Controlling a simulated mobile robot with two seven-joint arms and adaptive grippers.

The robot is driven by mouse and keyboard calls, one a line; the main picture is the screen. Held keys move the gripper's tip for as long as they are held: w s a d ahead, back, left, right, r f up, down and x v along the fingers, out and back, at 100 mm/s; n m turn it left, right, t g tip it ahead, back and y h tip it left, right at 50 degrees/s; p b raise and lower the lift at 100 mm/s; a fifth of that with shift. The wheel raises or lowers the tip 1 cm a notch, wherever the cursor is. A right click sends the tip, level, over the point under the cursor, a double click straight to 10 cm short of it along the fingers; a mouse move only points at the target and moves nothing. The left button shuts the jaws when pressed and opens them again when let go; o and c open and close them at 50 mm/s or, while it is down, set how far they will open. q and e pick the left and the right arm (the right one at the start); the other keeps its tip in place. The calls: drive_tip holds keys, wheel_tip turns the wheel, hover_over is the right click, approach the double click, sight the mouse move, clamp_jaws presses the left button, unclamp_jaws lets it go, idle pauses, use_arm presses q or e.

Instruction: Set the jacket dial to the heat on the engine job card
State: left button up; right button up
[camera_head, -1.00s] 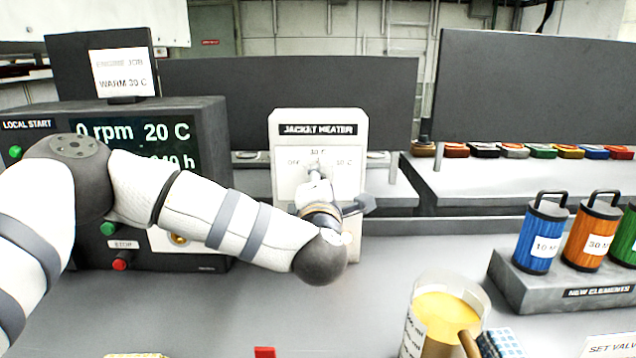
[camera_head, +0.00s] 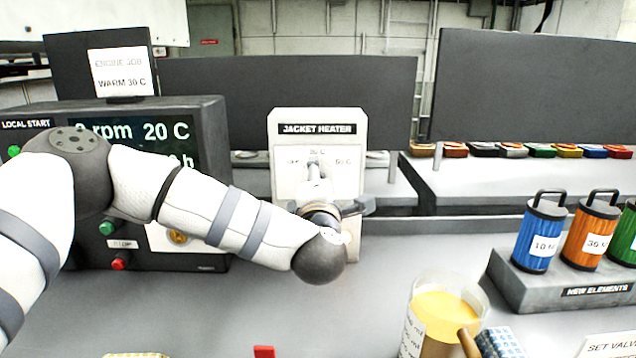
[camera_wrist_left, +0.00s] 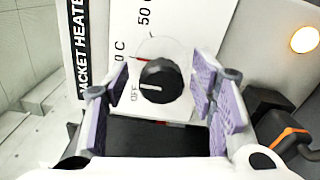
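The engine job card (camera_head: 122,72) stands on the engine console and reads WARM 30 C. The white jacket heater box (camera_head: 275,150) stands mid-bench, with OFF, 30 C and 50 C labels on its face. My left gripper (camera_head: 317,180) is in front of that face and hides the dial in the head view. In the left wrist view, the black jacket dial (camera_wrist_left: 160,82) has its white mark toward OFF. My left gripper (camera_wrist_left: 160,75) is open there, one finger on each side of the dial, with gaps visible. My right gripper is in no view.
The engine console (camera_head: 215,150) with its display at 20 C stands left, behind my left arm. A jug of yellow liquid (camera_head: 445,310) is at the front. New elements stand in a grey holder (camera_head: 530,285) at right.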

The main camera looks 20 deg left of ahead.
use_arm(q)
drive_tip(key=v, duration=1.2)
